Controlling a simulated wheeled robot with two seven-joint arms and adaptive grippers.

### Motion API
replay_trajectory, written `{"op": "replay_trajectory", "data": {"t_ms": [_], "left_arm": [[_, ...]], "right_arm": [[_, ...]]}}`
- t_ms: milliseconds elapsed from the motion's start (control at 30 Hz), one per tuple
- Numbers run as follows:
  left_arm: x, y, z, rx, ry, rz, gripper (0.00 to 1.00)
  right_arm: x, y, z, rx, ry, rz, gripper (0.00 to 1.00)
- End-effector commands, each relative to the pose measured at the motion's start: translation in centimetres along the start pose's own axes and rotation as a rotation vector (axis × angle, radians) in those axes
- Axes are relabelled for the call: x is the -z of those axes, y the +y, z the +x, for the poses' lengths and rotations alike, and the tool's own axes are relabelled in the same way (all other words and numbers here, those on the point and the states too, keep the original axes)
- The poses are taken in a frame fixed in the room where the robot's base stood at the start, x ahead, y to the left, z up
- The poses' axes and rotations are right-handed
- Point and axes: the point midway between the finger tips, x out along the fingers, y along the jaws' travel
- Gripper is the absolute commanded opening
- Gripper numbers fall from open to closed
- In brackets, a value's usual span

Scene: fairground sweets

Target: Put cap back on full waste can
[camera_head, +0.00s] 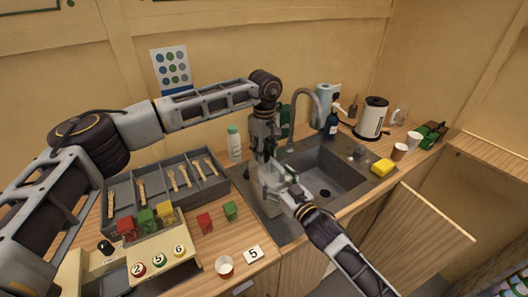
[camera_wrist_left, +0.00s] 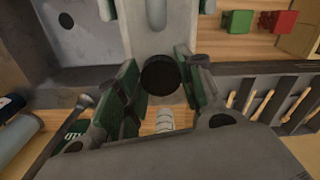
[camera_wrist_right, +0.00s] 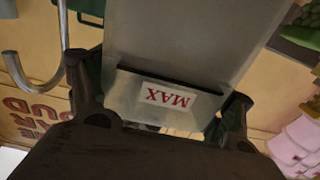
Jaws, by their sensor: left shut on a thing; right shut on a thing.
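The waste can is a pale grey, boxy container (camera_wrist_right: 185,40) with a red-lettered MAX label in the right wrist view. My right gripper (camera_wrist_right: 165,110) is shut on it, a finger on each side. In the head view the can (camera_head: 268,205) is over the sink's left side, partly hidden by my right gripper (camera_head: 275,180). A round black cap (camera_wrist_left: 160,75) is between the fingertips of my left gripper (camera_wrist_left: 160,85), which is shut on it beside the can (camera_wrist_left: 160,35). I cannot tell whether cap and can touch. In the head view my left gripper (camera_head: 264,150) is just above the can.
The sink basin (camera_head: 325,172) is open to the right, with a curved tap (camera_head: 293,110) behind. A yellow sponge (camera_head: 382,167) lies right. An open cabinet door (camera_head: 415,235) sticks out at front right.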

Motion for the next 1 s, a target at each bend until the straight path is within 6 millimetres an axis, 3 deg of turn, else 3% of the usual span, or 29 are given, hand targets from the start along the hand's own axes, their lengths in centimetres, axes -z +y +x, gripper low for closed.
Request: {"op": "replay_trajectory", "data": {"t_ms": [1000], "left_arm": [[-0.44,-0.07,0.02,-0.011,-0.004,0.816,0.28]], "right_arm": [[-0.2,-0.09,0.03,0.001,-0.004,0.001,0.14]]}}
